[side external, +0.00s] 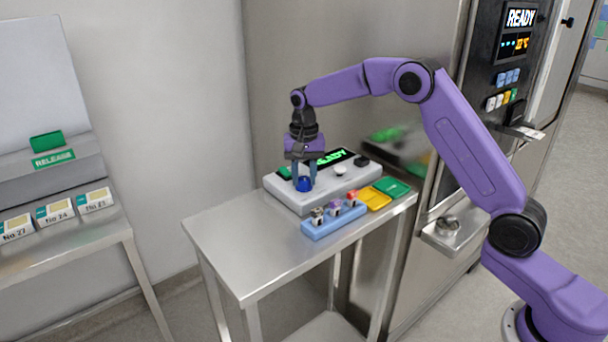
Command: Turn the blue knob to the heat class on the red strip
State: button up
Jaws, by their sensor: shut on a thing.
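The blue knob (304,184) sits on the front left of a pale grey control box (325,192) on the steel table. My gripper (304,180) points straight down over it, with its fingers on either side, shut on the knob. The knob's pointer and any marks around it are too small to read. A screen on the box shows READY (331,157) in green, partly behind my gripper.
The blue rack (333,223) holds several small items in front of the box. Yellow (374,198) and green (391,188) trays lie at its right. A steel washer panel with a READY display (521,18) stands behind. The table's left front (245,245) is clear.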

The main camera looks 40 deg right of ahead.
aim_at(303, 178)
jog(key=n, duration=0.5)
jog(key=shift+r+n, duration=0.1)
jog(key=shift+n, duration=0.2)
jog(key=n, duration=0.5)
jog(key=shift+w+a+n, duration=0.1)
jog(key=shift+n, duration=0.2)
dwell(0.3)
jog(key=o, duration=1)
jog(key=shift+o, duration=0.2)
notch_tip(303, 178, up, 17)
jog(key=shift+r, duration=0.2)
